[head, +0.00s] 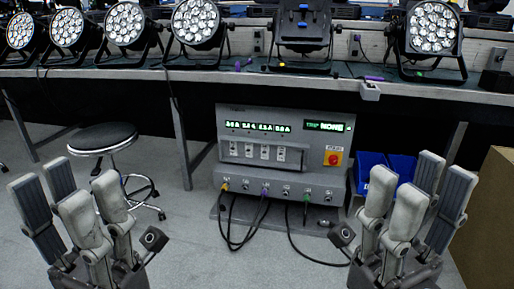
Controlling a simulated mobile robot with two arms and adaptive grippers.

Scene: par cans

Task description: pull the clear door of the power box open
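The grey power box (285,185) stands on the floor under the workbench, in the middle of the head view. Its clear door (262,153) appears shut over a row of several switches on the box's front left. Lit green displays sit above it and a red knob on a yellow plate sits to its right. My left gripper (72,197) is at the lower left, fingers spread and empty, apart from the box. My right gripper (416,190) is at the lower right, also spread and empty, apart from the box.
Cables (243,235) run from sockets on the box's lower front onto the floor. A black stool (103,139) stands left, blue bins (402,168) right of the box, and a cardboard box (492,215) far right. Several par cans (197,22) stand on the workbench (150,74).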

